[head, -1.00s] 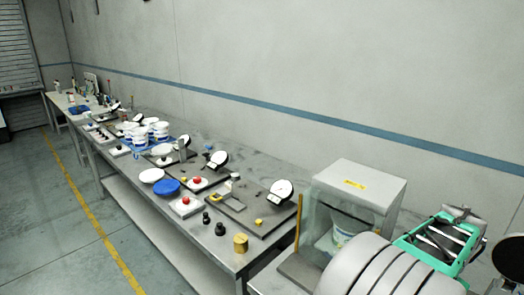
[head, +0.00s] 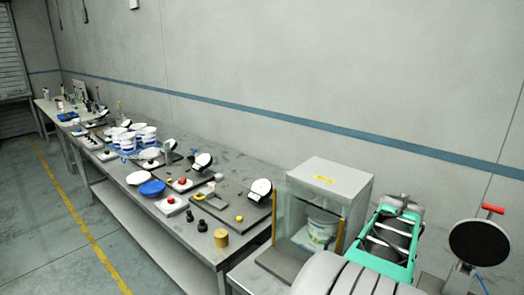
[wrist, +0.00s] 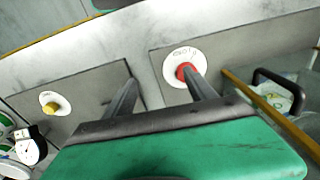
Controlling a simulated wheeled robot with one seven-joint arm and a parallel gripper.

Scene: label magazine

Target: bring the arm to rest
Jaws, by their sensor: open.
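My gripper (wrist: 160,92) shows in the wrist view with its two dark fingers spread apart and nothing between them. Its green housing fills the bottom of that view. One finger overlaps the edge of a red button (wrist: 184,71) on a white disc; I cannot tell whether they touch. A yellow button (wrist: 48,106) on another disc lies to the left. In the head view my arm is at the bottom right, with its green part beside the clear-sided box.
A clear-sided box (head: 338,178) with a white tub inside stands at the bench end. The long bench (head: 232,237) carries tubs, a blue plate (head: 152,188) and button plates. A black disc (head: 480,242) stands at right. The floor left of the yellow line is clear.

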